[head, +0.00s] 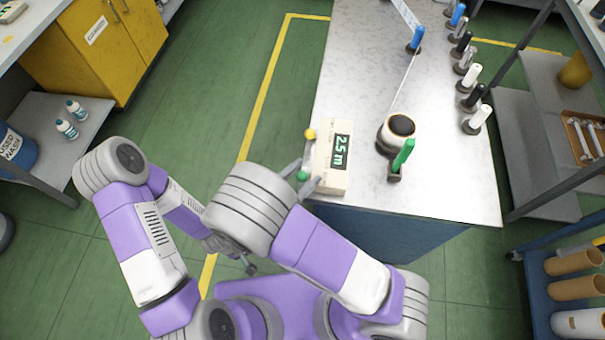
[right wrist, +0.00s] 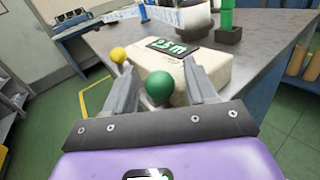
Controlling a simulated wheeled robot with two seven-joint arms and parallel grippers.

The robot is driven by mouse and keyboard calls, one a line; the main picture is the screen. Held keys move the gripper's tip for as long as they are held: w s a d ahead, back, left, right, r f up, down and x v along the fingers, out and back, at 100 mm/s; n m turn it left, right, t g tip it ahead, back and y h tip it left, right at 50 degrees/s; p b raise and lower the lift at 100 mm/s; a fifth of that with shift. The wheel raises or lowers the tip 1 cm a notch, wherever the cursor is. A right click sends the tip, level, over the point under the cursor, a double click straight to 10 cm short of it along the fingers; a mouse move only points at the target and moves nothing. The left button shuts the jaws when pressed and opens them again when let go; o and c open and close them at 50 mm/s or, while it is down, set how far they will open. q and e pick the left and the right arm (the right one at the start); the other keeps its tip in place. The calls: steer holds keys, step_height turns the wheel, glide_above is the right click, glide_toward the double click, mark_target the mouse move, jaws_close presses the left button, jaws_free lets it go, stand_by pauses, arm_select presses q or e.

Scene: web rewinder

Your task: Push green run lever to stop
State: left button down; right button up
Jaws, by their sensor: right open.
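The green ball knob of the run lever (head: 302,176) is at the near left side of a cream counter box (head: 323,181), whose display reads 2.5 m. In the right wrist view the green knob (right wrist: 159,87) sits between the two fingers of my right gripper (right wrist: 158,68), with visible space on both sides. My right gripper (head: 305,174) is open at the box's left side. A yellow ball knob (head: 310,134) stands farther back on the same side, and it also shows in the right wrist view (right wrist: 118,55). My left gripper (head: 247,262) hangs low over the floor, mostly hidden by my arms.
The white bench top (head: 450,190) holds a roll (head: 396,131) with a web strip, a green upright piece (head: 404,155) and a row of coloured cores along its right edge. A shelf stands right; a yellow cabinet (head: 100,40) stands left. Green floor is open left of the bench.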

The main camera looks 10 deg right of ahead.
jaws_close()
steer(key=shift+r+p, duration=0.15)
steer(key=shift+p, duration=0.25)
steer(key=w+n+g+y+p, duration=0.1)
steer(key=p, duration=0.3)
steer(key=w+r+n+g+y+p, duration=0.1)
steer(key=g+y+p, duration=0.1)
steer(key=p, duration=0.2)
steer(key=shift+w+d+r+p, duration=0.1)
steer(key=shift+d+r+p, duration=0.05)
steer(key=shift+d+p, duration=0.25)
steer(key=shift+w+n+g+y+p, duration=0.4)
steer(key=shift+n+g+p, duration=0.2)
steer(key=shift+p, duration=0.4)
steer(key=shift+d+f, duration=0.1)
steer(key=shift+f, duration=0.1)
